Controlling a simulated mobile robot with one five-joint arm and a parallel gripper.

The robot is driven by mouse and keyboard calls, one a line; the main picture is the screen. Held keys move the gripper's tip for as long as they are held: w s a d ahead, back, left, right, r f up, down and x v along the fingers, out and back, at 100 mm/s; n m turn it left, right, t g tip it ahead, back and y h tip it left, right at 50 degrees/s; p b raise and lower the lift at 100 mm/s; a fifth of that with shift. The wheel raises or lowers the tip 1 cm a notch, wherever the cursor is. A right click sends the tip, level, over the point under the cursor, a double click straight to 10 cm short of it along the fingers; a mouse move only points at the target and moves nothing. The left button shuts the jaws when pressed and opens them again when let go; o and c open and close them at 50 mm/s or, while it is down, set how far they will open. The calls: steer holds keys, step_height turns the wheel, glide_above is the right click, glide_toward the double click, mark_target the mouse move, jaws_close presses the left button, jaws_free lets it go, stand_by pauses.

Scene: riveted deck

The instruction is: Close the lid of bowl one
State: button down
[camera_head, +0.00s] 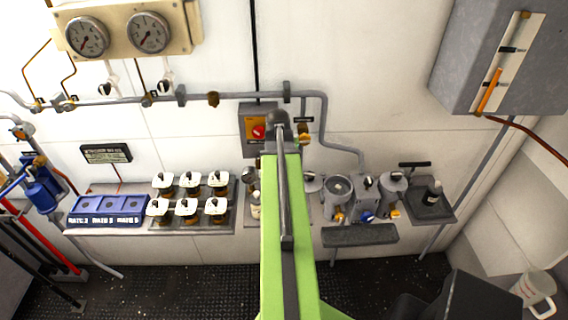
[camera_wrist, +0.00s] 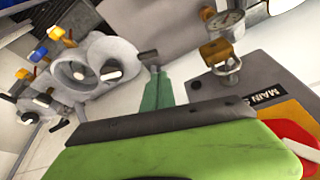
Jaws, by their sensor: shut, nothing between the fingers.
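Grey bowl-like housings stand on the shelf right of my arm in the head view. One with a round top (camera_head: 338,190) shows clearly, and another (camera_head: 313,184) is partly hidden by my green arm. In the wrist view, a grey housing with a wide round mouth (camera_wrist: 72,72) is at the upper left, with a paler round part beside it. I cannot tell which is bowl one, or how its lid stands. My gripper (camera_wrist: 151,62) shows as a green finger with a grey tip. It is shut and empty, apart from the housings.
A wall panel with a red knob (camera_head: 259,132) is close beside my arm. A grey pipe (camera_head: 322,115) runs along the wall above the housings. Several white-topped jars (camera_head: 187,206) and a blue tray (camera_head: 75,219) lie left. A grey cabinet (camera_head: 465,60) hangs upper right.

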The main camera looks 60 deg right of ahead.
steer(key=s+b+x, duration=0.1)
steer(key=b+x, duration=0.7)
steer(key=x, duration=0.1)
steer(key=shift+w, duration=0.5)
